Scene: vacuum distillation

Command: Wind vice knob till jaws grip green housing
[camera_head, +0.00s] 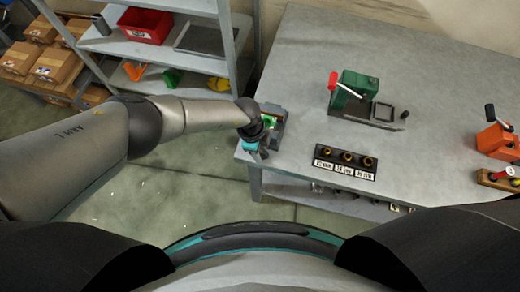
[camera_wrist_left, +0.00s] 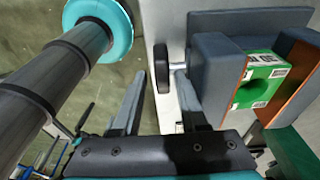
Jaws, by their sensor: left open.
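The blue-grey vice (camera_head: 279,112) sits at the left front corner of the grey table. It also shows in the left wrist view (camera_wrist_left: 213,70), with brown-faced jaws. The green housing (camera_wrist_left: 262,82), a green and white block with a round dark hole, stands between the jaws. I cannot tell whether both jaw faces touch it. The black vice knob (camera_wrist_left: 161,68) is seen edge-on at the end of a pale screw left of the vice. My left gripper (camera_wrist_left: 160,75) is open, with its fingertips on either side of the knob in the picture; contact is unclear. My right gripper is out of view.
On the table (camera_head: 300,60) stand a green device with a red-knobbed lever (camera_head: 352,90), a labelled block with three brass-ringed holes (camera_head: 345,161) and an orange device (camera_head: 496,142). Shelves with a red bin (camera_head: 145,25) stand left. The table's front edge is close to the vice.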

